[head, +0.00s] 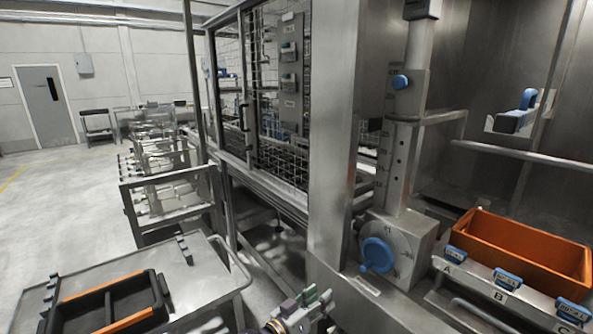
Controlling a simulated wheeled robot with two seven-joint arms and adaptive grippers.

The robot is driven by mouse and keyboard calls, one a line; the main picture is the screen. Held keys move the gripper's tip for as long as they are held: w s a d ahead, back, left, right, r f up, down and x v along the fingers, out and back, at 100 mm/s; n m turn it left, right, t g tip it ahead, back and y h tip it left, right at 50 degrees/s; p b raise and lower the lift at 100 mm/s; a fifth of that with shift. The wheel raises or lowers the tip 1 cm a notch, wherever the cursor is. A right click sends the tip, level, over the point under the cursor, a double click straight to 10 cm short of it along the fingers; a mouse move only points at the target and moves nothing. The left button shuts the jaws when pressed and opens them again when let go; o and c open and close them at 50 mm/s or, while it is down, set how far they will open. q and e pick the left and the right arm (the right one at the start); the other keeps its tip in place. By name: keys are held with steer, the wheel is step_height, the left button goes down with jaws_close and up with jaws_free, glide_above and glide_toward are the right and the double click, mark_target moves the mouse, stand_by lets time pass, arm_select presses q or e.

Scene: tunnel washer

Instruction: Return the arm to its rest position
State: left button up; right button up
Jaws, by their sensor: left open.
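My left gripper (308,300) shows at the bottom edge of the head view, just right of the middle. Only its front end is in the picture; most of the arm behind it is cut off by the frame. Its fingers are open and I see nothing held between them. It is in front of the machine's steel post, to the left of and below the blue knob (377,255). My right gripper is not in view.
An orange bin (523,248) sits at right, behind blue-handled clamps marked with letters. A steel cart (205,271) with a black, orange-edged tray (160,312) stands at lower left. A mesh cage fills the middle. Open floor (60,215) lies at left.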

arm_select(q)
steer(key=w+a+f+y, duration=0.3)
steer(key=a+f, duration=0.5)
steer(key=f, duration=0.3)
steer(key=w+a+f+y, duration=0.3)
steer(key=a+f, duration=0.4)
steer(key=f, duration=0.4)
steer(key=s+a+f+g+y, duration=0.2)
steer(key=s+a+f, duration=0.2)
steer(key=a+f, duration=0.45)
steer(key=s+a+f+g+y, duration=0.15)
steer(key=s+a+f, duration=0.35)
steer(key=f, duration=0.7)
steer(key=s+a+f+n+g+y, duration=0.15)
steer(key=s+a+f, duration=0.35)
steer(key=s, duration=0.5)
steer(key=s+a+f+g+y, duration=0.1)
steer(key=s+a+f+g, duration=0.15)
steer(key=s+f, duration=0.65)
steer(key=s+a+f+n+g+y, duration=0.1)
steer(key=s+a+f, duration=0.35)
steer(key=s, duration=0.75)
steer(key=s+d+f+g, duration=0.1)
steer(key=s+f+g, duration=0.1)
steer(key=s, duration=1.2)
steer(key=shift+d+f, duration=0.3)
